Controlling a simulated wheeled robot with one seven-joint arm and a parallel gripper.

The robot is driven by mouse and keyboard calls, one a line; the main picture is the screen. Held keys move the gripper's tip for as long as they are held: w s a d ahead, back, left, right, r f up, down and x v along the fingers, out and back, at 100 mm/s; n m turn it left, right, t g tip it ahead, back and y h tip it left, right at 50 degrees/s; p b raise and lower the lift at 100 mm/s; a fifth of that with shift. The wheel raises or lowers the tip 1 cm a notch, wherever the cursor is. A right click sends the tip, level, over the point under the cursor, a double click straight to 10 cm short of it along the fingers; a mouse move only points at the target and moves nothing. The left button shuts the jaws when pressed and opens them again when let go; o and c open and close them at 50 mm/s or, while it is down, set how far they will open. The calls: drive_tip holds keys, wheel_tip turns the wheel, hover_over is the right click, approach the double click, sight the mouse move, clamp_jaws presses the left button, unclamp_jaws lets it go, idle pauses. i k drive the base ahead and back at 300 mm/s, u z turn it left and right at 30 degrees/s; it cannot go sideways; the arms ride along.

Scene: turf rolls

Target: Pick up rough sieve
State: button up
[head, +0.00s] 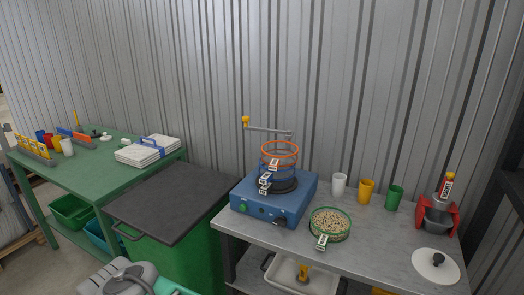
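A stack of sieve rings stands on a blue shaker machine (282,208) on the grey table. An orange ring (279,150) is at the top, with more rings and a dark base (283,186) below it. Small white labels hang on the stack's left side. A green-rimmed sieve (329,224) full of pale pellets sits apart on the table, right of the machine, with a label at its front. I cannot tell which one is the rough sieve, as the labels are too small to read. I see no gripper fingers.
A crank arm (268,130) reaches over the stack. White (339,184), yellow (366,191) and green (395,198) cups stand behind the pellets. A red-framed device (437,215) and white lid (436,266) are at right. A lidded green bin (172,212) stands left, beside a green table (95,171).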

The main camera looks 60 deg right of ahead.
sight(276, 154)
drive_tip(key=z, duration=0.35)
drive_tip(key=i, duration=0.8)
drive_tip(key=z, duration=0.6)
